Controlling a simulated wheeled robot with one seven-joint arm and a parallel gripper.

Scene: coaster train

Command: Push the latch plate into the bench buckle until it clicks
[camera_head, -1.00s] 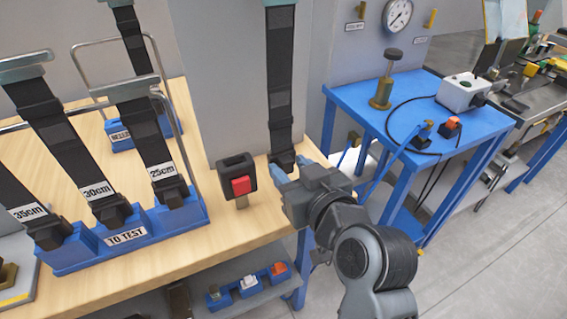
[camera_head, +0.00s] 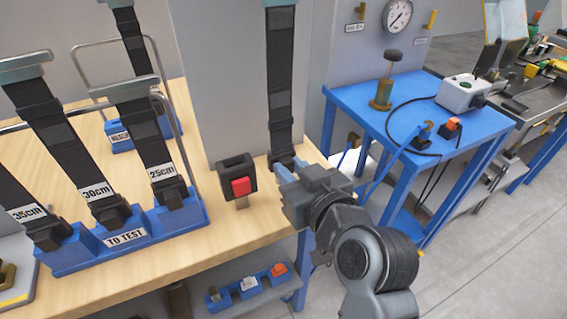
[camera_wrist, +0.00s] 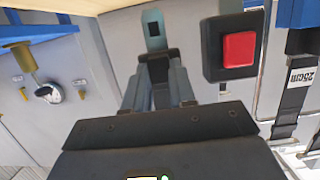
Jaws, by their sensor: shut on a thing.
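The bench buckle (camera_head: 236,176) is a black block with a red button, standing on a post near the bench edge. It also shows at the upper right of the wrist view (camera_wrist: 232,46). A black strap (camera_head: 281,75) hangs down to the right of it. My gripper (camera_head: 284,168) is shut on the latch plate at the strap's lower end. In the wrist view my fingers flank its black body, and its metal tongue (camera_wrist: 153,30) with a slot sticks out beyond them. The tongue is beside the buckle, apart from it. My fingers mostly hide the plate in the head view.
A blue "TO TEST" rack (camera_head: 150,232) with several labelled straps stands left of the buckle. A grey panel (camera_head: 222,90) rises behind the buckle. A blue side table (camera_head: 400,110) with a knobbed brass post is at the right. Bare wood surrounds the buckle's base.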

